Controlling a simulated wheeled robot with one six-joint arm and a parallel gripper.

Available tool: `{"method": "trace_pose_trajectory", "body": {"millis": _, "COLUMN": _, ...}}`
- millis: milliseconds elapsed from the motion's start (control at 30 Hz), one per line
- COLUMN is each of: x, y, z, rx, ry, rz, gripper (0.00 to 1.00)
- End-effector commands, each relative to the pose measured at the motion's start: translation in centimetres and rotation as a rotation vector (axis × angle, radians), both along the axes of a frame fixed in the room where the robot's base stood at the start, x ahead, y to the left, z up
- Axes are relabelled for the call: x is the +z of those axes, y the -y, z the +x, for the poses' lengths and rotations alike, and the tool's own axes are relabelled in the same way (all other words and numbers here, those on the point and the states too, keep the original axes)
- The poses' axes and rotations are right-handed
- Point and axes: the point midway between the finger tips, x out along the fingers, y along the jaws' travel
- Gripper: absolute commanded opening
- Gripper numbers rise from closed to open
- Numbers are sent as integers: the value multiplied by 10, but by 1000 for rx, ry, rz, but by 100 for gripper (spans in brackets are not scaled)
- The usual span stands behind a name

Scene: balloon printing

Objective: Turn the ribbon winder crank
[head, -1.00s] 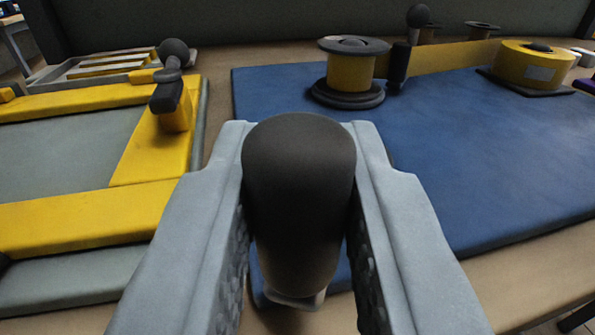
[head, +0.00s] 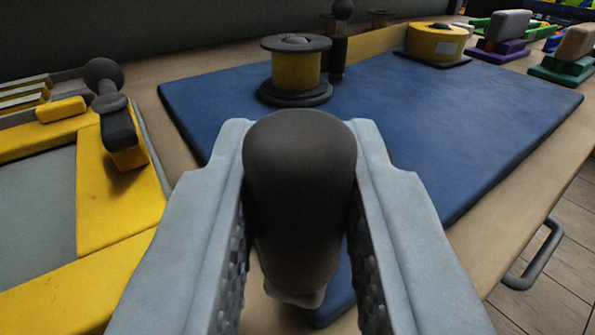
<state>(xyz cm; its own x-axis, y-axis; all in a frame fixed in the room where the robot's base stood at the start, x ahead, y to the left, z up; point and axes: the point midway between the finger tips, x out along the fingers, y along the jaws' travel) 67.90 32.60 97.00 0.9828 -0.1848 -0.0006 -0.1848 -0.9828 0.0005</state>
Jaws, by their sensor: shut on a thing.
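My gripper (head: 302,225) fills the lower middle of the head view. Its two grey fingers are shut on a dark, rounded handle (head: 299,190), which stands between the pads. This looks like the crank's handle, but its lower end and whatever it joins are hidden. Beyond it, a yellow spool (head: 296,70) with dark flanges stands on the blue mat (head: 420,115). A yellow ribbon (head: 375,42) runs from behind a dark post (head: 338,58) towards a yellow roll (head: 434,41) at the back.
A yellow-framed press or screen (head: 115,200) with a dark knobbed lever (head: 112,105) lies at left. Stamp-like blocks with purple (head: 497,50) and green (head: 563,68) bases stand at far right. A drawer handle (head: 533,255) juts from the table's right side. The blue mat's middle is clear.

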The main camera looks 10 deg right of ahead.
Motion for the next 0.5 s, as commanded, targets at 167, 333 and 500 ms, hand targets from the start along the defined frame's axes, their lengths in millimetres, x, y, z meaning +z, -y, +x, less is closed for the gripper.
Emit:
{"method": "trace_pose_trajectory", "body": {"millis": 167, "x": 0, "y": 0, "z": 1, "rx": -9, "ry": 1, "rz": 0, "gripper": 0}}
{"method": "trace_pose_trajectory", "body": {"millis": 333, "x": 0, "y": 0, "z": 0, "rx": -9, "ry": 1, "rz": 0, "gripper": 0}}
{"method": "trace_pose_trajectory", "body": {"millis": 500, "x": 1, "y": 0, "z": 0, "rx": -9, "ry": 1, "rz": 0, "gripper": 35}}
